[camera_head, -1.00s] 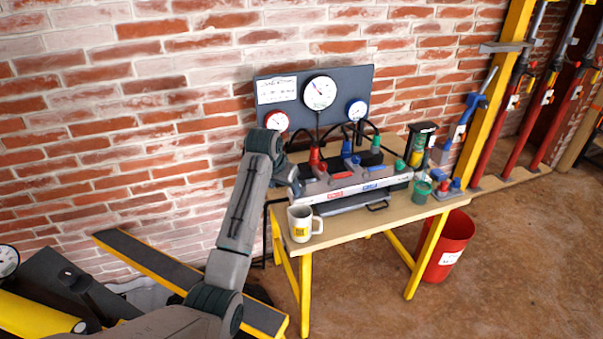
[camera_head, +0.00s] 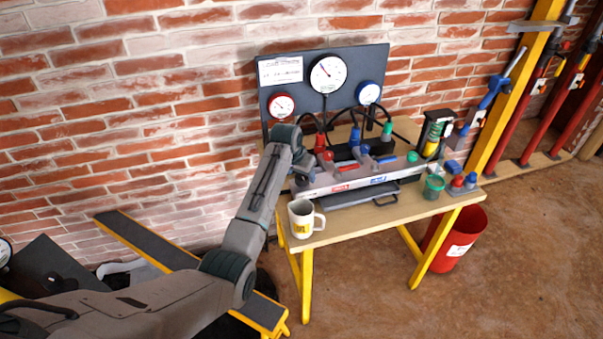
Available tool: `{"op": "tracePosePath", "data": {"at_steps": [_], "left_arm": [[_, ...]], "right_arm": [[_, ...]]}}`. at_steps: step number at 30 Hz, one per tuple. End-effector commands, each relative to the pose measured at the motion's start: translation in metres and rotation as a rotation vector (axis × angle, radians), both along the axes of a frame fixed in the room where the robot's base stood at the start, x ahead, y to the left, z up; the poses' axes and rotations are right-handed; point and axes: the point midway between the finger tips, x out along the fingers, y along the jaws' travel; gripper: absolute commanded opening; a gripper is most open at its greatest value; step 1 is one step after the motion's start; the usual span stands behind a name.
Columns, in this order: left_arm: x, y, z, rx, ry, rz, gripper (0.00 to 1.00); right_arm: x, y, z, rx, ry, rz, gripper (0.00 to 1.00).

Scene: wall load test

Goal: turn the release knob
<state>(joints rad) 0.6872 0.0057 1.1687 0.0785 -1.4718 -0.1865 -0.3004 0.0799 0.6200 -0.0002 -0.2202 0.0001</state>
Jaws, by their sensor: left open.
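A hydraulic unit (camera_head: 345,184) with a grey front panel stands on the workbench. Red (camera_head: 320,143), blue (camera_head: 355,136) and green (camera_head: 387,131) knobs or caps rise from it. I cannot tell which of them is the release knob. My left arm reaches in from the lower left, and its left gripper (camera_head: 303,166) is at the unit's left end, near the red parts. The gripper is open and small in view; its fingertips are hard to make out, and I see nothing held. My right gripper is not in view.
A gauge board (camera_head: 290,95) with three dials stands behind the unit. A white mug (camera_head: 301,219) is at the bench's (camera_head: 345,229) front left corner. A green cup (camera_head: 433,187) and small bottles stand at the right.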

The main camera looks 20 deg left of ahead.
Motion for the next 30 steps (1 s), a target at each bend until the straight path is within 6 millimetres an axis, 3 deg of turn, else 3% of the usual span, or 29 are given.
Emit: {"op": "tracePosePath", "data": {"at_steps": [6, 16, 23, 30], "left_arm": [[0.008, -0.002, -0.017, 0.0, -0.001, -0.001, 0.63], [0.009, -0.002, -0.02, 0.0, -0.002, 0.0, 0.63], [0.009, -0.002, -0.02, 0.0, -0.002, 0.0, 0.18], [0.008, -0.002, -0.019, 0.0, -0.001, 0.015, 0.18]], "right_arm": [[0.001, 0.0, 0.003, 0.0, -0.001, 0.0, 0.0], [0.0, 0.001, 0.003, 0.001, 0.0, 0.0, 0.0], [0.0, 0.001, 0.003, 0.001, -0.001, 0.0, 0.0], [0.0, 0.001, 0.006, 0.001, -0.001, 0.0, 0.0]]}}
